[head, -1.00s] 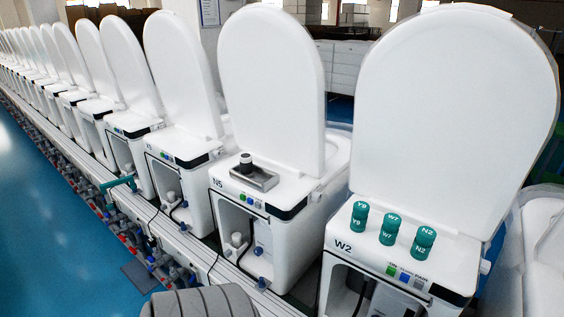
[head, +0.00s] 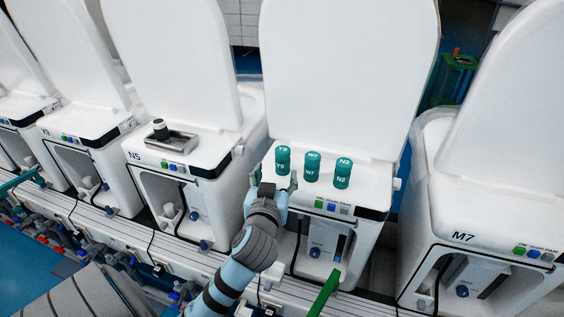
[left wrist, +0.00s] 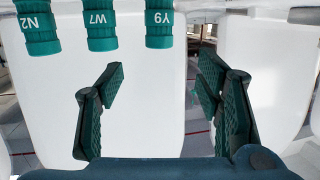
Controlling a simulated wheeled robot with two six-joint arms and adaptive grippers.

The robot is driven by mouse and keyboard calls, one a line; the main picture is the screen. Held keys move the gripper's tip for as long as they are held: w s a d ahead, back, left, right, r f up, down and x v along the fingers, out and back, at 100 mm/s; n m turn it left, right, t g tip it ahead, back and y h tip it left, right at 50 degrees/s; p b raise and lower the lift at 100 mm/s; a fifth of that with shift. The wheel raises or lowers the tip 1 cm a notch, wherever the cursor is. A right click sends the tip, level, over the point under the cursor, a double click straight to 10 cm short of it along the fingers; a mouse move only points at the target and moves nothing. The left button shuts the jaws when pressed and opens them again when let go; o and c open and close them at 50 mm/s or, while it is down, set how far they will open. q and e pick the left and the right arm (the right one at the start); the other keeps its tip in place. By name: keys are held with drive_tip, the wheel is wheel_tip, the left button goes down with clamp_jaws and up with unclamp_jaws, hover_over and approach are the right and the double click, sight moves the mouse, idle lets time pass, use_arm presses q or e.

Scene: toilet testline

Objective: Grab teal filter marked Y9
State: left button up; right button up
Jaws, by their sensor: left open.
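The teal filter marked Y9 (head: 282,160) stands upright on the front ledge of a white toilet unit (head: 375,196), leftmost of a row of three. Filter W7 (head: 312,167) is in the middle and filter N2 (head: 343,173) is on the right. My left gripper (head: 275,177) is open and empty, just in front of and below Y9, apart from it. In the left wrist view, Y9 (left wrist: 160,24) is at the top, beyond the gap between the open fingers (left wrist: 163,76). W7 (left wrist: 101,24) and N2 (left wrist: 38,27) are to its left. My right gripper is not in view.
Raised white lids stand behind the ledges. The N5 unit (head: 182,158) on the left carries a metal tray (head: 176,141) with a dark-topped part. Unit M7 (head: 470,215) is on the right. A green bar (head: 325,291) sticks out below the filters' unit.

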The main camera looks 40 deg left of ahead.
sight(283, 151)
use_arm(q)
drive_tip(key=x, duration=0.8)
drive_tip(key=p+x, duration=0.1)
drive_tip(key=x, duration=0.3)
drive_tip(key=shift+d+r, duration=0.1)
drive_tip(key=shift+r, duration=0.3)
drive_tip(key=shift+w+a+f, duration=0.2)
drive_tip(key=shift+w+a, duration=0.05)
drive_tip(key=shift+w, duration=0.2)
drive_tip(key=c, duration=1.3)
drive_tip(key=shift+r, duration=0.15)
